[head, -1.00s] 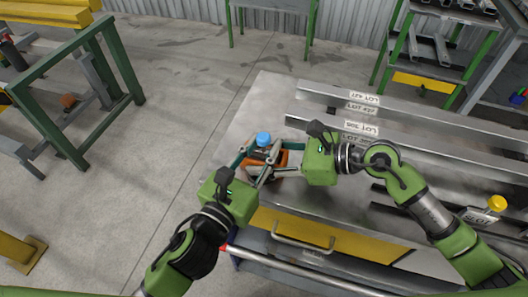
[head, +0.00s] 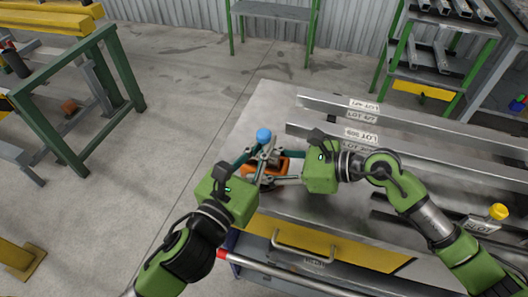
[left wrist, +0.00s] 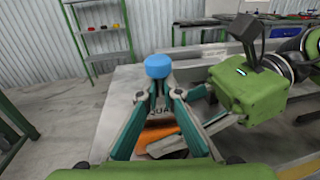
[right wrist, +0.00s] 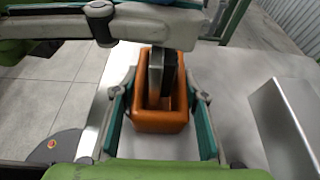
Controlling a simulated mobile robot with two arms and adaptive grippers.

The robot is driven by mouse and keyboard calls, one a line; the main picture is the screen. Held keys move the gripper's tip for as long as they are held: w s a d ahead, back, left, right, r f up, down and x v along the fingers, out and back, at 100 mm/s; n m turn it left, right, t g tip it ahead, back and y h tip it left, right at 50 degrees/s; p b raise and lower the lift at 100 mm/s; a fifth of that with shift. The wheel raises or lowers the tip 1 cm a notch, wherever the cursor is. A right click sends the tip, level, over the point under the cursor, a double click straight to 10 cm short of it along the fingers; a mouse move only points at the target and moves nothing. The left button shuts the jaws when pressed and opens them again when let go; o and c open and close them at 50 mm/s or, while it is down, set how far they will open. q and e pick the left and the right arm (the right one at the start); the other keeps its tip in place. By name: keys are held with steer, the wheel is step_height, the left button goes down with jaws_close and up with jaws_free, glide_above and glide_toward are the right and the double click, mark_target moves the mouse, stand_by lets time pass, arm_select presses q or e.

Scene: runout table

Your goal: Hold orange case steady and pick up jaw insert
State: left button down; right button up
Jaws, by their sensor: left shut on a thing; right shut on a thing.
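The orange case (head: 283,165) is an open-topped box on the metal table; it fills the middle of the right wrist view (right wrist: 160,121). My right gripper (right wrist: 160,100) is shut on its two sides. The jaw insert (right wrist: 156,72) looks like a grey and dark upright piece over the case opening; I cannot tell how much of it is inside. The blue knob (left wrist: 158,66) appears to be its top. My left gripper (left wrist: 157,90) is shut on it just below the knob, above the case. In the head view my left gripper (head: 262,156) hides part of the case.
Long metal bars with lot labels (head: 362,133) lie on the table to the right and behind. A yellow knob (head: 499,211) stands at the far right. The table's left side (head: 240,130) is bare. Its front has a handle (head: 303,242) on a yellow panel.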

mark_target(264, 132)
arm_select(q)
step_height(264, 132, up, 7)
steer(key=shift+f, duration=0.1)
stand_by(0.3)
arm_select(e)
steer(key=o, duration=1.2)
steer(key=shift+o, duration=0.2)
steer(key=v, duration=1.2)
